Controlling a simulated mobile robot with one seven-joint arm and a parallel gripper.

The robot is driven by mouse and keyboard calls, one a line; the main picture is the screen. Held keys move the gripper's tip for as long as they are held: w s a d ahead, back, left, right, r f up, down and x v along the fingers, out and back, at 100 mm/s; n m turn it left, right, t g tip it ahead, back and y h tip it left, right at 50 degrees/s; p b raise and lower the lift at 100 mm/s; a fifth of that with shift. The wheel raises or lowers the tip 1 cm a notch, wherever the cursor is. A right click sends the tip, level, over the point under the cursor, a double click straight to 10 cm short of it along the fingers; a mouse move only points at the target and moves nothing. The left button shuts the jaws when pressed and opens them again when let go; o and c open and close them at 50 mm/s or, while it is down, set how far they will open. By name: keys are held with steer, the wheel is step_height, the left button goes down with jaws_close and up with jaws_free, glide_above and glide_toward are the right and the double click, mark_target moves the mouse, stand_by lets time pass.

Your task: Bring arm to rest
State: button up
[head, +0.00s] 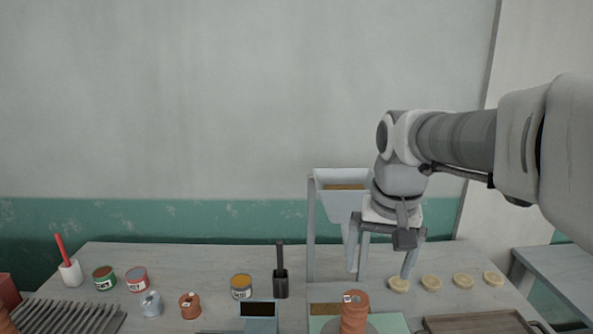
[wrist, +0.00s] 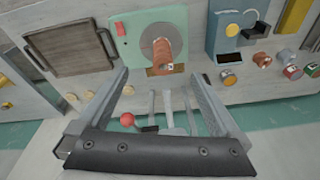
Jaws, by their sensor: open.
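My arm reaches in from the right in the head view, and my gripper (head: 380,270) hangs above the back of the table, in front of the hopper stand. Its two fingers are spread, with nothing between them. The wrist view also shows the open gripper (wrist: 160,80) with the table beyond it. A terracotta clay piece (head: 354,312) stands on a round grey wheel on a green base (head: 392,322). In the wrist view the clay piece (wrist: 163,55) shows beyond the fingertips, apart from them.
A pale hopper (head: 342,178) on legs stands just behind my gripper. Several cream discs (head: 431,283) lie to its right. A wooden tray (head: 475,324) is at the front right. Cans, a dark holder (head: 281,285) and a ribbed rack (head: 65,318) occupy the left. Space above the table's left is free.

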steer(key=s+f+n+t, duration=0.2)
steer(key=s+f+t, duration=0.1)
steer(key=s, duration=1.2)
steer(key=shift+n, duration=0.3)
stand_by(0.7)
